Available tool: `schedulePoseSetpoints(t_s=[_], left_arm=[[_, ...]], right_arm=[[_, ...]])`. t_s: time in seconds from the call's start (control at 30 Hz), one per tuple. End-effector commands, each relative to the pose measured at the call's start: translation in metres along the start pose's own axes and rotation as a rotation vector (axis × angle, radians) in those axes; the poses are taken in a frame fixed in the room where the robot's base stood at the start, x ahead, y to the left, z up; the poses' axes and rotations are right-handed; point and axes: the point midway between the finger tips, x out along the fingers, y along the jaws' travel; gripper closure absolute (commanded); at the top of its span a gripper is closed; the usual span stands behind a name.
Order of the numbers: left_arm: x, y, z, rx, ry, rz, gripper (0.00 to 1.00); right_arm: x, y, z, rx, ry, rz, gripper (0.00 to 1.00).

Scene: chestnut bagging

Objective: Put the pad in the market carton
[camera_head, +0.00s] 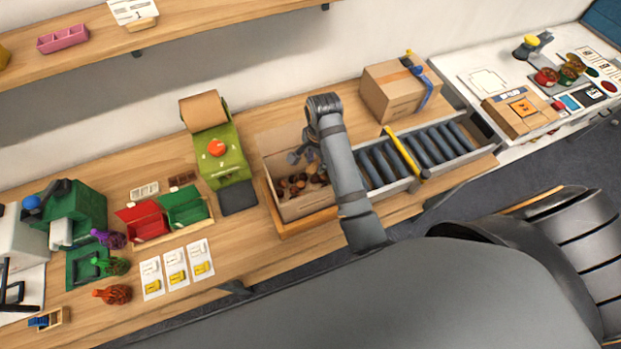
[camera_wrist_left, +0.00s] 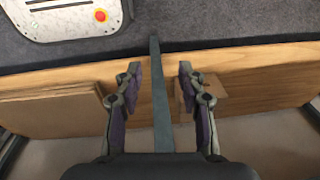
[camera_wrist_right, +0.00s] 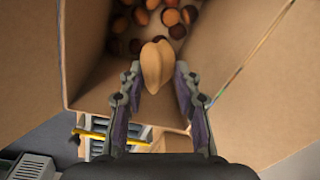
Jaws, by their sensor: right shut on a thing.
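The market carton (camera_head: 268,150) is an open brown box with several dark and orange-brown balls in its bottom. My right gripper (camera_head: 303,156) is over the carton's opening. In the right wrist view my right gripper (camera_wrist_right: 154,86) is shut on a small tan, rounded, creased piece, which looks like the pad (camera_wrist_right: 154,64). It is held above the balls, between the carton walls (camera_wrist_right: 232,60). In the head view my arm and fingers hide the pad. My left gripper (camera_wrist_left: 157,80) is open and empty in the left wrist view; it does not show in the head view.
A roller conveyor (camera_head: 425,150) with a yellow bar stands right of the carton. A closed carton (camera_head: 388,97) stands behind it. A green machine with a brown paper roll (camera_head: 204,110) is at left. Red and green bins (camera_head: 142,220) stand further left.

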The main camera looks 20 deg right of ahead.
Motion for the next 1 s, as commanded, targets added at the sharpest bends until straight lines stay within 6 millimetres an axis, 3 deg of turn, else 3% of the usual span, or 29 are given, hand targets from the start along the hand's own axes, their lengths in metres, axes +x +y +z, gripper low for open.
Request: schedulePoseSetpoints(t_s=[0.33, 0.5, 0.7, 1.0], left_arm=[[-0.017, -0.001, 0.033, 0.003, -0.050, 0.000, 0.60], [-0.018, -0.002, 0.024, 0.002, -0.038, 0.000, 0.60], [-0.025, -0.003, -0.003, 0.001, 0.002, -0.001, 0.60], [-0.024, -0.002, 0.014, 0.002, -0.023, 0.000, 0.60]], right_arm=[[0.054, 0.004, -0.001, -0.001, -0.001, 0.002, 0.80], [0.062, 0.005, -0.001, -0.001, -0.001, 0.003, 0.80], [0.094, 0.008, -0.001, -0.002, 0.000, 0.004, 0.80], [0.100, 0.008, -0.001, -0.001, -0.001, 0.001, 0.80]])
